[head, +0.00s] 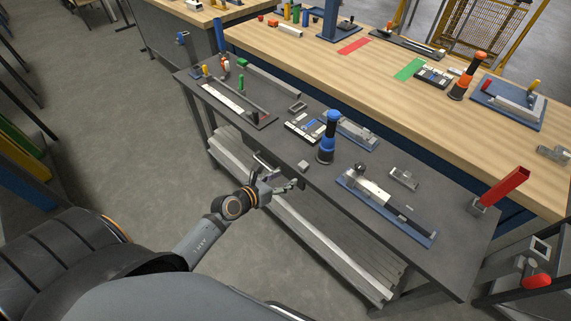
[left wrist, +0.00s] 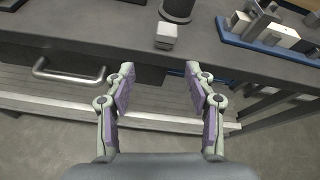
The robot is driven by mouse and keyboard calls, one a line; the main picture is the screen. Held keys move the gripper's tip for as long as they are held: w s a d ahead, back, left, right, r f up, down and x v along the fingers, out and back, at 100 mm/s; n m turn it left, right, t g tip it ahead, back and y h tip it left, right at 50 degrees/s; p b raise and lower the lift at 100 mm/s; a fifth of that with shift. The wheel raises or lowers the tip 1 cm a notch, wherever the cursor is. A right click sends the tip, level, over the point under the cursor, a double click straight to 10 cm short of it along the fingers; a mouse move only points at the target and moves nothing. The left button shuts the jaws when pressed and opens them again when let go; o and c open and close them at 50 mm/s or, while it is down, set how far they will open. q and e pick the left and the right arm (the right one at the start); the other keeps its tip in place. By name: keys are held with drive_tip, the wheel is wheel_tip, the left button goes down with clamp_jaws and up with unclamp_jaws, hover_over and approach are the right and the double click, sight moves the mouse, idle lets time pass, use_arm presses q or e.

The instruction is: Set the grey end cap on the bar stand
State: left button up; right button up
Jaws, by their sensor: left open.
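A small light grey block, which looks like the grey end cap (head: 303,166), sits near the front edge of the dark table. It also shows in the left wrist view (left wrist: 166,36), beyond the fingertips. My left gripper (head: 284,181) is open and empty, just off the table's front edge, apart from the block; its fingers (left wrist: 160,72) are spread in the left wrist view. At the right end of the table, a red bar (head: 503,187) leans up from a grey block (head: 477,209), possibly the bar stand; I cannot tell for certain. My right gripper is not in view.
A blue-and-black upright tool (head: 328,138) stands behind the grey block. A blue-based fixture (head: 385,208) lies to its right. A drawer handle (left wrist: 68,74) is left of my fingers. The dark table's front edge is close. A wooden bench (head: 390,95) stands behind.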

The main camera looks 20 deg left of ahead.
sight(300, 167)
use_arm(q)
drive_tip(key=w, duration=0.1)
drive_tip(key=w+d+m, duration=0.1)
drive_tip(key=w, duration=0.1)
drive_tip(key=w+m, duration=0.1)
drive_tip(key=shift+w+d+r, duration=0.2)
drive_tip(key=shift+w+r, duration=0.05)
drive_tip(key=shift+w, duration=0.1)
drive_tip(key=shift+w+d, duration=0.25)
drive_tip(key=shift+w, duration=0.05)
drive_tip(key=x, duration=0.4)
drive_tip(key=shift+w+d+f, duration=0.1)
drive_tip(key=shift+d+f, duration=0.1)
drive_tip(key=shift+d, duration=0.1)
drive_tip(key=shift+r, duration=0.1)
drive_tip(key=shift+c, duration=0.8)
drive_tip(key=c, duration=0.9)
drive_tip(key=shift+o, duration=0.2)
